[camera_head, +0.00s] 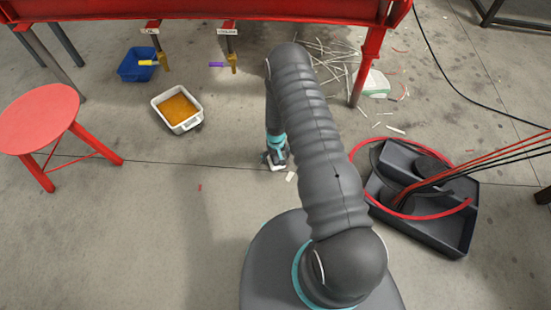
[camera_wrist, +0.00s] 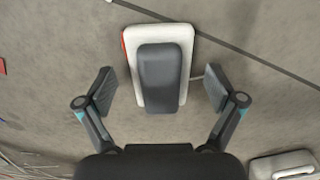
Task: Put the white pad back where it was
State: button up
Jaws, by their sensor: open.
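A white pad-like block (camera_wrist: 184,33) with rounded corners lies below my gripper in the wrist view. A dark grey rounded block (camera_wrist: 160,77) covers its middle, and a red strip shows on its left edge. My gripper (camera_wrist: 160,92) is open, with one finger on each side of the block and a gap at both sides. In the head view my gripper (camera_head: 275,153) points down near the floor, left of my arm. White edges of the block (camera_head: 278,168) show under it, partly hidden.
A white tray of orange liquid (camera_head: 158,104), a blue bin (camera_head: 124,66) and a red stool (camera_head: 40,118) stand left. A black tray (camera_head: 452,238) with red hose (camera_head: 440,214) lies right. White strips (camera_head: 325,62) litter the floor behind. Front-left floor is clear.

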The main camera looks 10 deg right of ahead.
notch_tip(320, 180, up, 11)
notch_tip(320, 180, up, 20)
jog(key=t, duration=0.1)
send_over(276, 157)
jog(key=w, duration=0.1)
jog(key=s+r+t, duration=0.1)
jog(key=s+r, duration=0.2)
jog(key=r, duration=0.5)
jog(key=s+r+t, duration=0.1)
jog(key=s+r, duration=0.1)
jog(key=r, duration=0.6)
jog(key=s+r+t, duration=0.1)
jog(key=s+r, duration=1.2)
jog(key=s+r+m+t, duration=0.1)
jog(key=s+r, duration=0.3)
jog(key=s, duration=0.8)
jog(key=shift+s+a+t, duration=0.15)
jog(key=shift+s+t, duration=0.15)
jog(key=shift+s, duration=0.05)
